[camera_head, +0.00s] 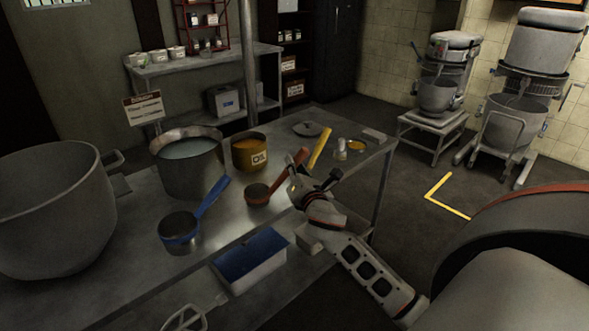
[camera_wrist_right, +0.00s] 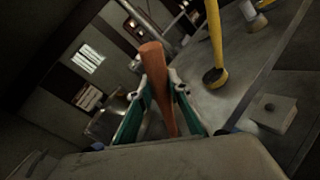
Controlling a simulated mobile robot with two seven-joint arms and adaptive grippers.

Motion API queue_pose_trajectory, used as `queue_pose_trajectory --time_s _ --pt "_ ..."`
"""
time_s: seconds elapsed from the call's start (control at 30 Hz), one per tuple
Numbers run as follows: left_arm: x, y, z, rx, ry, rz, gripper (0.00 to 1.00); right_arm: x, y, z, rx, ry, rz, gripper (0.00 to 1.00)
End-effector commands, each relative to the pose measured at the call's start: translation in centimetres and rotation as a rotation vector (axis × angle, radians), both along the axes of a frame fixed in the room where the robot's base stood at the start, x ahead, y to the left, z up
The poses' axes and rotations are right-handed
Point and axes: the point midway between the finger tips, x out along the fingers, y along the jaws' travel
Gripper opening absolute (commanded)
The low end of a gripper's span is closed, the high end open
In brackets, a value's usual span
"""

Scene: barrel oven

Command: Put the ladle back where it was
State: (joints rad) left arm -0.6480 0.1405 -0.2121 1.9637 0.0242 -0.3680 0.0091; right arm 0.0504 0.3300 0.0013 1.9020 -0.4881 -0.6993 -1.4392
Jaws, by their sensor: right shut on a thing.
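The ladle with the orange-brown handle (camera_head: 258,194) is at the middle of the metal table in the head view. Its bowl points left and its handle slants up to the right. My right gripper (camera_head: 297,172) is shut on this handle. In the right wrist view the handle (camera_wrist_right: 154,62) stands between the two fingers of the right gripper (camera_wrist_right: 159,88), and the bowl is hidden. I cannot tell whether the bowl touches the table. A blue-handled ladle (camera_head: 181,231) is to the left, and a yellow handle (camera_head: 320,147) is just behind my gripper. My left gripper is not in view.
A big grey bowl (camera_head: 50,212) fills the left. A grey block (camera_wrist_right: 275,113) shows in the wrist view.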

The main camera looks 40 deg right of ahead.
Motion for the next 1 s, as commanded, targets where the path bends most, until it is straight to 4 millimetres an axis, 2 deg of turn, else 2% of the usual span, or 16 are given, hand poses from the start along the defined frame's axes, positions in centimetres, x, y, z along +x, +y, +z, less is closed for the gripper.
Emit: queue_pose_trajectory --time_s 0.4,0.43,0.5,0.87,1.0 --pt "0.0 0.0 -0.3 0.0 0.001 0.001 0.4 0.0 0.0 -0.5 -0.001 -0.003 0.001 0.0" --pt "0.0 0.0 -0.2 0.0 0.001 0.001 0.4 0.0 0.0 -0.5 -0.001 -0.001 0.0 0.23" --pt "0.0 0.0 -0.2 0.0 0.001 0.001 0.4 0.0 0.0 -0.5 -0.001 -0.001 0.0 0.34" --pt "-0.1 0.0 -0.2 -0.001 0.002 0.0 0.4 0.0 0.0 -0.2 -0.002 -0.002 0.0 0.34" --pt "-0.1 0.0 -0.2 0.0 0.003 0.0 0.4 -1.3 0.5 -0.4 -0.002 0.0 0.001 0.34"
